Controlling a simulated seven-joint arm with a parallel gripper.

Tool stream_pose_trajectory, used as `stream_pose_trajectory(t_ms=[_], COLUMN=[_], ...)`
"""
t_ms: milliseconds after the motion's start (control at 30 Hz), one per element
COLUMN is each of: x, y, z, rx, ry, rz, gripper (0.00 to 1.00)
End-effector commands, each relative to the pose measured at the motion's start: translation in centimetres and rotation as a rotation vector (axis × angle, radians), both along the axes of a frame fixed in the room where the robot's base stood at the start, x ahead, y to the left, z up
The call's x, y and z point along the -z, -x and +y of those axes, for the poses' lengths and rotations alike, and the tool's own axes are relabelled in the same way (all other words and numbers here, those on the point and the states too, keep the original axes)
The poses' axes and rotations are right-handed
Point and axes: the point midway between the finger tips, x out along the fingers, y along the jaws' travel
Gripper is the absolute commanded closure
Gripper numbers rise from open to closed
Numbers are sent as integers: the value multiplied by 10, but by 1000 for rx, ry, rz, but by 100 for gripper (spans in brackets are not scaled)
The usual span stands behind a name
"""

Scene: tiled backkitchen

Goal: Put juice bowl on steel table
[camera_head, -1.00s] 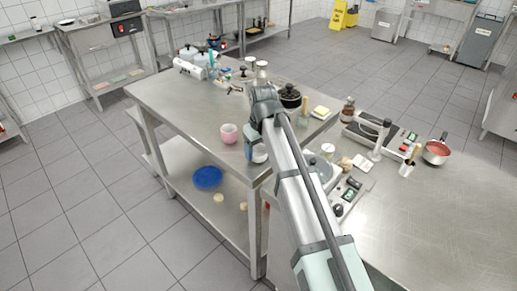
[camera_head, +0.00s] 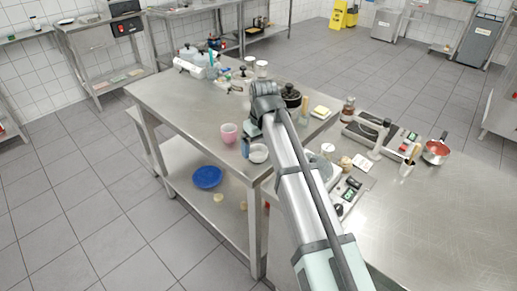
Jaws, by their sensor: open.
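A small white bowl (camera_head: 258,153) sits near the front corner of the steel table (camera_head: 180,108), partly hidden by my arm. A pink cup-like bowl (camera_head: 229,133) stands upright on the same table, to its left. No label shows, so I cannot tell which is the juice bowl. My gripper (camera_head: 253,138) hangs below the wrist, just above and beside the white bowl and right of the pink one. It is open, with its fingers mostly hidden by the arm. A narrow blue item (camera_head: 245,148) shows beside the white bowl; I cannot tell what it is.
A black pot (camera_head: 290,96) and a yellow sponge-like block (camera_head: 321,112) stand behind the wrist. A second steel worktop (camera_head: 440,220) on the right holds a red-filled saucepan (camera_head: 436,152) and scales. A blue plate (camera_head: 207,177) lies on the lower shelf. The left tabletop is clear.

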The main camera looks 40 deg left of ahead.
Motion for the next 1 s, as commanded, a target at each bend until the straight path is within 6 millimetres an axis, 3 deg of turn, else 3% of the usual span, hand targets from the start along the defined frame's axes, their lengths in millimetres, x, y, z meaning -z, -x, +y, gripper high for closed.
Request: stream_pose_trajectory(t_ms=[500, 733, 1000], x=[-85, -101, -104], y=[2, 3, 3], z=[-10, -12, -13], rx=[0, 0, 0], ry=[-1, 0, 0], rz=[0, 0, 0], gripper=[5, 5, 5])
